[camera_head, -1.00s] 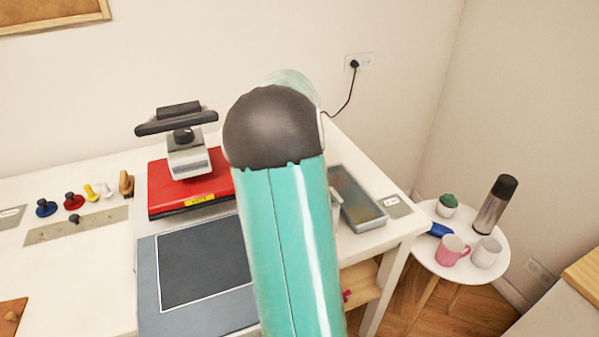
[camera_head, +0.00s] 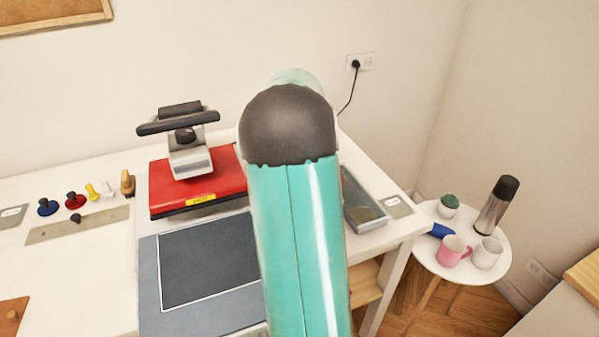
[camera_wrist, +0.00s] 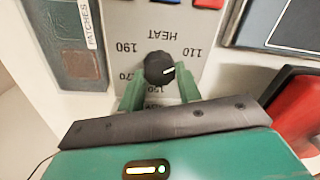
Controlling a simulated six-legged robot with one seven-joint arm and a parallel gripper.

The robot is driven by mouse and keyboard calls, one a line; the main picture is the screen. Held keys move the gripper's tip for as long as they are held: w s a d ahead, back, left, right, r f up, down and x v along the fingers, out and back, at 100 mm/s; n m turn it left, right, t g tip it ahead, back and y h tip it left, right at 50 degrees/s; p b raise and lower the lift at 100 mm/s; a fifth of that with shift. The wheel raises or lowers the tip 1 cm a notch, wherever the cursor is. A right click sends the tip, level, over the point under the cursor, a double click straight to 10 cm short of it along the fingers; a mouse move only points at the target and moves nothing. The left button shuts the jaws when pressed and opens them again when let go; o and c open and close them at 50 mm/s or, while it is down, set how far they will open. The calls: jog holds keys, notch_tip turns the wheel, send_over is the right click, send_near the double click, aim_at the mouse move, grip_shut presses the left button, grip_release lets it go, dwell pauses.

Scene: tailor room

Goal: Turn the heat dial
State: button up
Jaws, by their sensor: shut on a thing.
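The heat dial (camera_wrist: 159,69) is a round black knob with a white pointer line in the wrist view. It sits on a grey panel (camera_wrist: 125,28) with the printed word HEAT and the numbers 110, 150, 170 and 190, seen upside down. The pointer is toward the right, near the 110 side. My gripper (camera_wrist: 160,88) has its two green fingers on either side of the dial and is shut on it. In the head view my arm hides the dial and the gripper.
A heat press with a red plate (camera_head: 197,184) and a grey bed (camera_head: 180,315) stands on the white table. A tray marked PATCHES (camera_wrist: 78,45) lies beside the panel. A round side table (camera_head: 432,256) with mugs and a flask stands at right.

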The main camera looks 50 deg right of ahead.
jog(key=o, duration=1)
notch_tip(320, 180, up, 14)
jog(key=shift+d, duration=0.4)
jog(key=shift+s+f, duration=0.1)
